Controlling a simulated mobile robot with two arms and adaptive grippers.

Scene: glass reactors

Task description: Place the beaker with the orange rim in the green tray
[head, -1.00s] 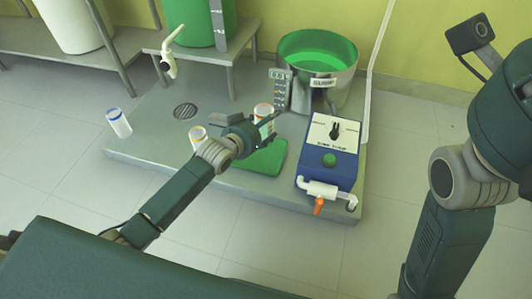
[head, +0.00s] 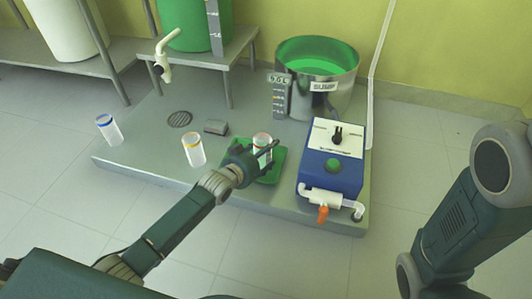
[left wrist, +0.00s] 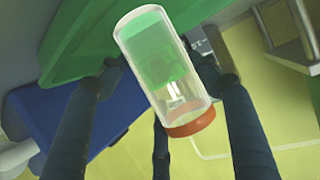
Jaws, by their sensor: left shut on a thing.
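The beaker with the orange rim (head: 262,141) is upright over the green tray (head: 272,172) in the head view. My left gripper (head: 255,158) is shut on it. In the left wrist view, the clear beaker (left wrist: 160,60) lies between my dark fingers, its orange rim (left wrist: 190,122) toward the lower right. The tray (left wrist: 85,40) shows behind its base there. I cannot tell whether the base touches the tray. My gripper hides part of the tray's left side. My right arm is at the right of the head view; its gripper is not in view.
A yellow-rimmed beaker (head: 194,152) stands left of the tray, a blue-rimmed one (head: 109,131) farther left. A small grey block (head: 216,127) lies behind. A blue pump box (head: 332,160) stands close right of the tray, a metal sump pot (head: 315,80) behind.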

